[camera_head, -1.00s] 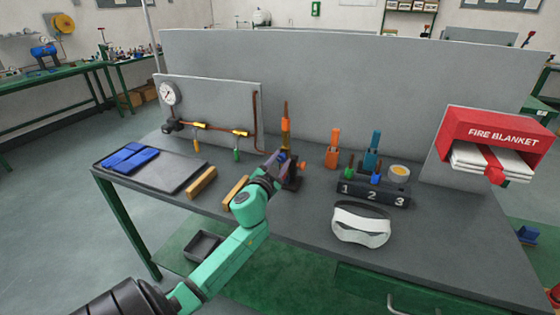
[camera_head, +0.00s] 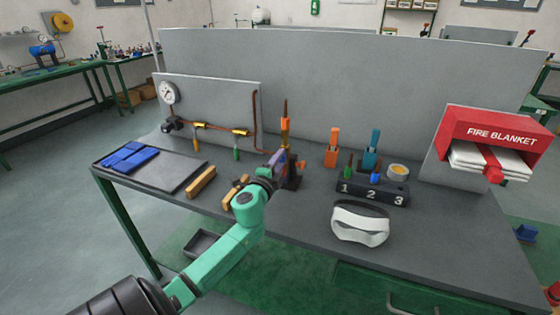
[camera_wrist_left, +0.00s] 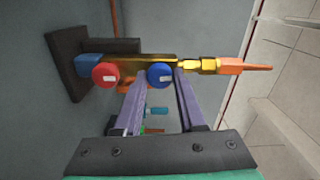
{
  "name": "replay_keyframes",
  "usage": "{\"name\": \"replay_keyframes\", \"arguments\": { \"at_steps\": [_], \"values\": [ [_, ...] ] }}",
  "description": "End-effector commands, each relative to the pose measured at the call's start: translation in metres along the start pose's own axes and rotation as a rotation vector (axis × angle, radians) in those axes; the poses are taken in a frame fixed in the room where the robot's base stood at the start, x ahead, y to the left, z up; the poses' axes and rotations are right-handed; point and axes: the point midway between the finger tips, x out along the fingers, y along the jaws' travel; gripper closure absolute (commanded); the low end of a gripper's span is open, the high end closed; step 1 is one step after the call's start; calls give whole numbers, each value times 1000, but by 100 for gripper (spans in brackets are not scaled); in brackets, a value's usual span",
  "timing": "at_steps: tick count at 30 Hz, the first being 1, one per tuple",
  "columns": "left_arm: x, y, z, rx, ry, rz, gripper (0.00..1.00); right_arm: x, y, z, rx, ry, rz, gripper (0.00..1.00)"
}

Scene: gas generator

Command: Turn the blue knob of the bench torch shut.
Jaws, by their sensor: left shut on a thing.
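The bench torch stands at the back middle of the bench, its orange nozzle part (camera_head: 285,125) upright. In the left wrist view its brass body (camera_wrist_left: 150,62) lies sideways, with the orange tip (camera_wrist_left: 230,66) to the right and the dark base plate (camera_wrist_left: 68,63) to the left. The round blue knob (camera_wrist_left: 160,72) has a pale mark. The red knob (camera_wrist_left: 105,75) is beside it, outside the fingers. My left gripper (camera_head: 278,160) is shut on the blue knob; its purple fingers (camera_wrist_left: 161,82) flank it in the wrist view. In the head view my gripper hides the knob.
A numbered block (camera_head: 372,190) and a white visor-like item (camera_head: 360,226) are to the right. Wooden blocks (camera_head: 201,182) and a tray with blue cloths (camera_head: 170,178) are to the left. A gauge panel (camera_head: 215,105) stands behind. Bare bench lies front right.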

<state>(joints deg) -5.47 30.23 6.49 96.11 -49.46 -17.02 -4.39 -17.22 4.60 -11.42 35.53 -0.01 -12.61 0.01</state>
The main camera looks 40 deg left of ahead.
Motion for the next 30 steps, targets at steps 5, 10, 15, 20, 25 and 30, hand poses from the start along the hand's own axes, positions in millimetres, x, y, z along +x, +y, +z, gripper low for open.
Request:
{"name": "replay_keyframes", "arguments": {
  "at_steps": [5,10,15,20,25,30],
  "values": [
    [0,4,0,75,1,6,100,0,0,0,0,0,0,32],
    [0,4,0,111,1,7,100,0,0,0,0,1,0,32],
    [-1,4,0,122,1,7,100,0,0,0,0,1,0,32],
    [-1,4,0,122,1,7,100,0,0,0,0,1,0,32],
    [-1,5,0,121,2,7,41,0,0,-1,-1,1,-1,32],
    [0,3,0,120,1,4,32,0,-1,-1,-1,1,-1,32]
  ]
}}
